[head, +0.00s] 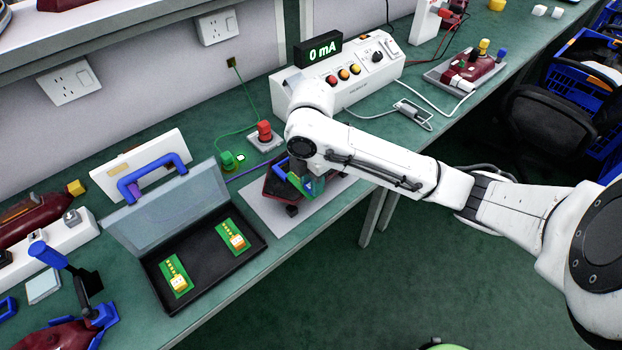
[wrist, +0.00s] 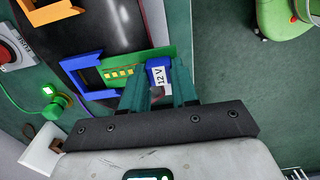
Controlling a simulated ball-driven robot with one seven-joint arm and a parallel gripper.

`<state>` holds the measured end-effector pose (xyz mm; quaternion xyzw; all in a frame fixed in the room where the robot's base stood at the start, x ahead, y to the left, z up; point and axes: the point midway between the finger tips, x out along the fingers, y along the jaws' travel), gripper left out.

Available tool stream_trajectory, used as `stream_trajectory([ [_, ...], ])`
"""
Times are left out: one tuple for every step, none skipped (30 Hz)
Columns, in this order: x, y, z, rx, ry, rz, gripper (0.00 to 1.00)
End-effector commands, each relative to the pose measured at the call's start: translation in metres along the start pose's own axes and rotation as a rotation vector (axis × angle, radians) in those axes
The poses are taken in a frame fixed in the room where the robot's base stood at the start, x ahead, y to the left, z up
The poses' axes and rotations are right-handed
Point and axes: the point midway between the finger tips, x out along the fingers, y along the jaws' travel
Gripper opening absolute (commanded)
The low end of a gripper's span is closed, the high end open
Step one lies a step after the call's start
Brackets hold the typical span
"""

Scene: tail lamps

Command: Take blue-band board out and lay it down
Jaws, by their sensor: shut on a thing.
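My gripper (wrist: 160,88) points down over the dark red and black lamp housing (head: 273,187), which lies on a pale mat (head: 262,217). In the wrist view its two teal fingers are shut on the blue block marked "12 V" (wrist: 159,76) at one end of the green board (wrist: 118,73) with a row of yellow lamps. The board's far end lies at the blue U-shaped frame (wrist: 75,72) on the housing (wrist: 110,25); I cannot tell whether it is still seated there. In the head view my gripper (head: 303,187) hides most of the board.
A red button box (head: 264,138) and a green plug (head: 228,160) stand behind. A white meter (head: 345,80) reads 0 mA.

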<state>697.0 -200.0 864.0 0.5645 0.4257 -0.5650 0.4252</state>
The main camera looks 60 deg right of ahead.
Motion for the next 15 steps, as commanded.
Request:
stream_trajectory([
  [0.0,-0.001,0.0,0.0,0.0,0.0,0.0],
  [0.0,-0.002,0.0,0.001,0.0,0.0,0.0],
  [0.0,-0.004,0.001,0.001,0.001,0.001,0.0],
  [0.0,-0.006,0.001,0.001,0.001,0.001,0.0],
  [0.001,-0.008,0.001,0.001,0.001,0.002,0.0],
  [0.001,-0.011,0.001,0.001,0.001,0.001,0.0],
  [0.001,-0.013,0.001,0.001,0.0,0.001,0.0],
  [0.001,-0.016,0.001,0.001,0.0,0.001,0.0],
  [0.0,-0.019,0.001,0.001,0.0,0.001,0.0],
  [0.001,-0.021,0.001,0.001,0.0,0.001,0.0],
  [0.0,-0.023,0.0,0.002,0.001,0.001,0.0],
  [0.001,-0.026,0.0,0.001,0.001,0.002,0.0],
  [0.001,-0.028,0.0,0.001,0.001,0.001,0.0],
  [0.001,-0.03,0.0,0.001,0.001,0.001,0.0],
  [0.001,-0.033,0.0,0.001,0.001,0.001,0.0],
])
